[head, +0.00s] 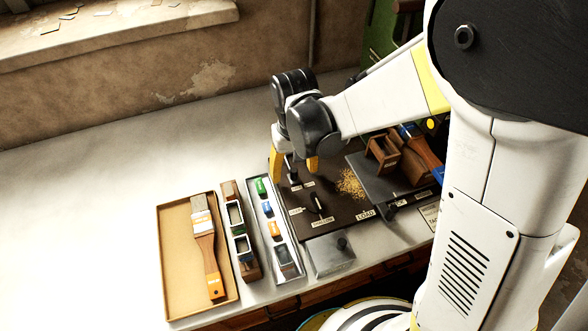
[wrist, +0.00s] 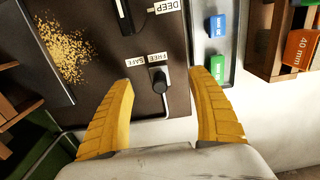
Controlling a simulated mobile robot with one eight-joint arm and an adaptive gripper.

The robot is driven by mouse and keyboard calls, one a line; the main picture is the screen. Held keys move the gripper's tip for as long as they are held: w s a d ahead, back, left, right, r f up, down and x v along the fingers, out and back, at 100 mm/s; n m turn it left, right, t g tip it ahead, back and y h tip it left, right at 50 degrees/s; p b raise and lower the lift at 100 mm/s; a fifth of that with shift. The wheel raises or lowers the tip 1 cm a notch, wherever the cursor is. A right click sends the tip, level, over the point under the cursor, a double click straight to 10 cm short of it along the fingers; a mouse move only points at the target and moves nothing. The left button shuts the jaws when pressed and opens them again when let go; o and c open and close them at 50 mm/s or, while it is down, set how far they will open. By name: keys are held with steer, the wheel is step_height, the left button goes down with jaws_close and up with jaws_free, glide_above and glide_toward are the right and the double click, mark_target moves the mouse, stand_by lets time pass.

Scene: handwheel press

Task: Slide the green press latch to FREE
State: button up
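The press latch is a small black knob (wrist: 160,82) on the dark press board (wrist: 110,72). I see no green on the knob. My gripper (wrist: 161,77) is open, with one yellow finger on each side of the knob and gaps between. In the head view my gripper (head: 294,168) hangs fingers-down over the board's far left corner. Contact with the board cannot be told.
A second black lever (head: 317,204) stands near the latch. A narrow tray (head: 268,222) of coloured blocks lies left of the board, beside a wooden rack (head: 247,262) and a cardboard tray (head: 173,245) with a brush. Yellow shavings (head: 351,184) lie on the board. The table's left is clear.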

step_height(320, 180, up, 8)
steer(key=p, duration=0.6)
steer(key=shift+r, duration=0.1)
steer(key=shift+d, duration=0.1)
